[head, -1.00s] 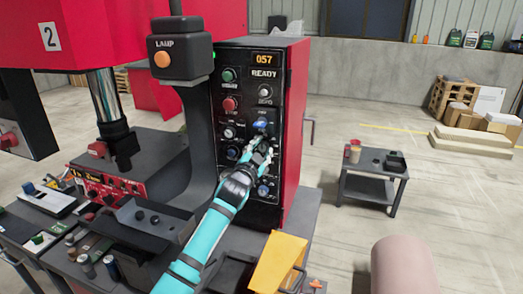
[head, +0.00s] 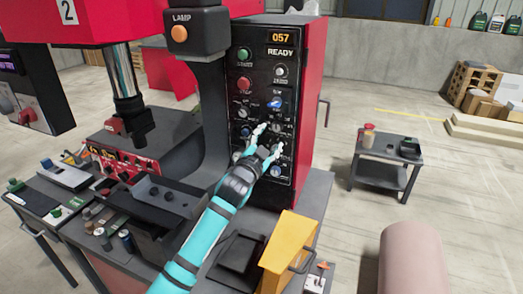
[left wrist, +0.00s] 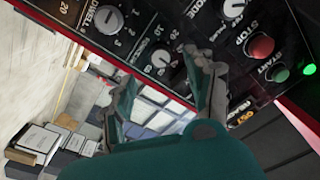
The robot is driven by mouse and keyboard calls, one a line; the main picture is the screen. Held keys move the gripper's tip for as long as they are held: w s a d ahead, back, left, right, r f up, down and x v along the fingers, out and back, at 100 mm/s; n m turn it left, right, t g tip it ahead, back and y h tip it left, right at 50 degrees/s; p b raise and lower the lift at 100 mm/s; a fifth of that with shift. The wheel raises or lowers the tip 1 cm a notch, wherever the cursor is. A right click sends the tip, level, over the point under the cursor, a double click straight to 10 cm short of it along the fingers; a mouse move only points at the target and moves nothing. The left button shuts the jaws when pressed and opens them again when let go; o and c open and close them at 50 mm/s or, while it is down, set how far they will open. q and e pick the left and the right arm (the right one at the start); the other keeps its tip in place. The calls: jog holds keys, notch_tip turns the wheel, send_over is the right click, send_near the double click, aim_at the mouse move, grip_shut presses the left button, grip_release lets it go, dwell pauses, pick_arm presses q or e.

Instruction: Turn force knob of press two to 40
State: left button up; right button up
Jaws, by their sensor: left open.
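The control panel (head: 262,95) of the press stands upright on the side of a red cabinet. Its display (head: 281,38) reads 057, with READY below it. A blue-capped knob (head: 275,103) and several smaller knobs sit on its lower half. Their labels are too small to tell which is the force knob. My left gripper (head: 268,138) is open, its fingers spread in front of the lower knobs, with nothing between them. In the left wrist view, its fingers (left wrist: 163,95) are apart near a silver-capped knob (left wrist: 160,60). Contact cannot be told. My right gripper is not in view.
A red STOP button (head: 244,84) and green START button (head: 243,54) sit higher on the panel. The lamp box (head: 195,32) and press column stand left of it. A yellow bin (head: 288,244) is below right. A small table (head: 366,150) stands right, with open floor around it.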

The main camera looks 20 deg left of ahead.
pick_arm(q)
jog(key=s, duration=0.5)
jog(key=shift+s+a+f, duration=0.1)
jog(key=shift+s, duration=0.3)
jog(key=shift+f, duration=0.15)
